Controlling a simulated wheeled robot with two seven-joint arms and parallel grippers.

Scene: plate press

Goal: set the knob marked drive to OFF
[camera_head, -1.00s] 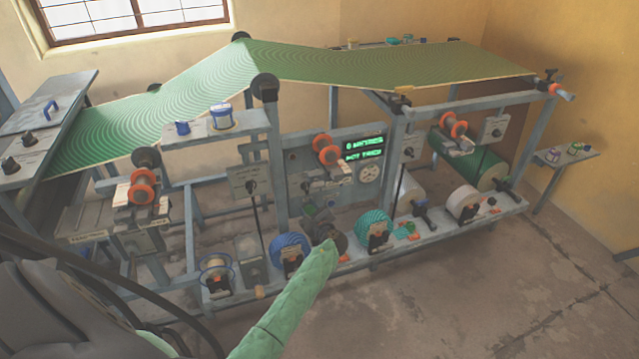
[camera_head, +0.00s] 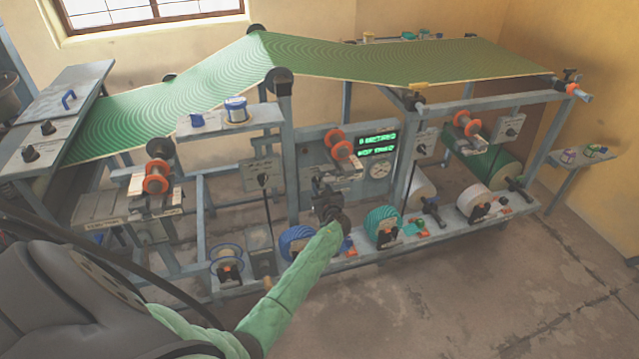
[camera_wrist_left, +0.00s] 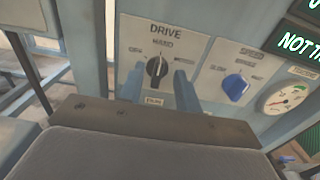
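The knob marked DRIVE (camera_wrist_left: 157,67) is black with a pale pointer line, on a light plate in the left wrist view. Its pointer looks upright, towards the top label, which seems to read HAND. The label on its left seems to read OFF; the right label is too small to read surely. My left gripper (camera_wrist_left: 159,85) is open, its two fingers at either side of the knob's lower part; contact cannot be told. In the head view the left gripper (camera_head: 328,196) is in front of the panel and hides the knob. My right gripper is not in view.
A blue knob (camera_wrist_left: 236,84) sits right of the drive knob, with a dial gauge (camera_wrist_left: 286,97) and green display (camera_head: 377,144) nearby. Orange-ended rollers (camera_head: 340,147) stand out above my gripper. Coloured spools (camera_head: 382,226) line the low shelf.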

